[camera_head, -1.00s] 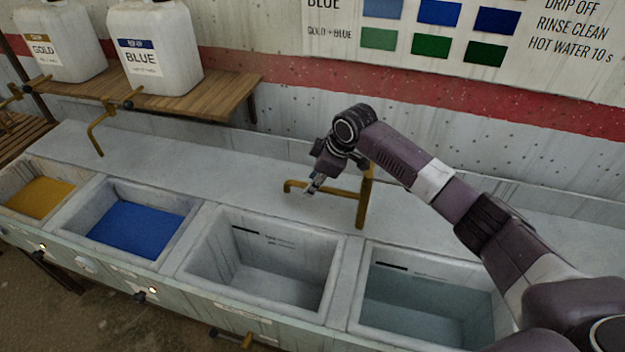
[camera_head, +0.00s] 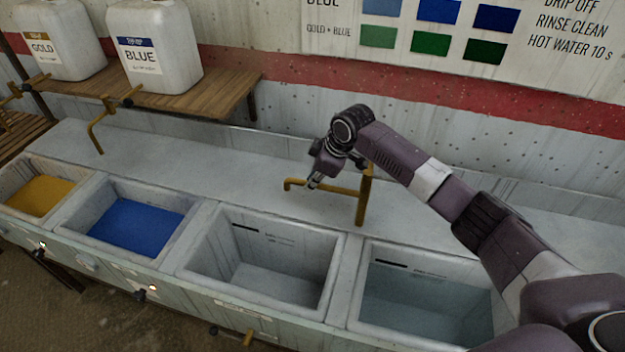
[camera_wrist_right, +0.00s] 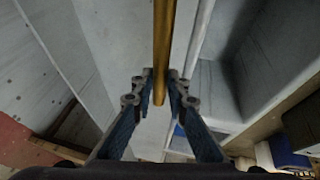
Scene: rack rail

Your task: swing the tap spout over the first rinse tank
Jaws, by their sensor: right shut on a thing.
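The brass tap has an upright post (camera_head: 362,205) on the ledge behind the tanks. Its spout (camera_head: 338,189) points left along the ledge, behind the third basin and not over it. My right gripper (camera_head: 313,184) is shut on the spout, part way along it. In the right wrist view the spout (camera_wrist_right: 164,40) runs between the two fingers of my right gripper (camera_wrist_right: 160,98). The third basin from the left (camera_head: 340,243), seemingly the first rinse tank, looks empty. The rightmost basin (camera_head: 353,312) holds clear water. My left gripper is out of view.
Gold (camera_head: 40,196) and blue (camera_head: 133,228) dye baths fill the left basins. White canisters labelled GOLD (camera_head: 58,40) and BLUE (camera_head: 158,45) stand on a wooden shelf (camera_head: 205,95). The ledge (camera_head: 230,165) between the taps is clear.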

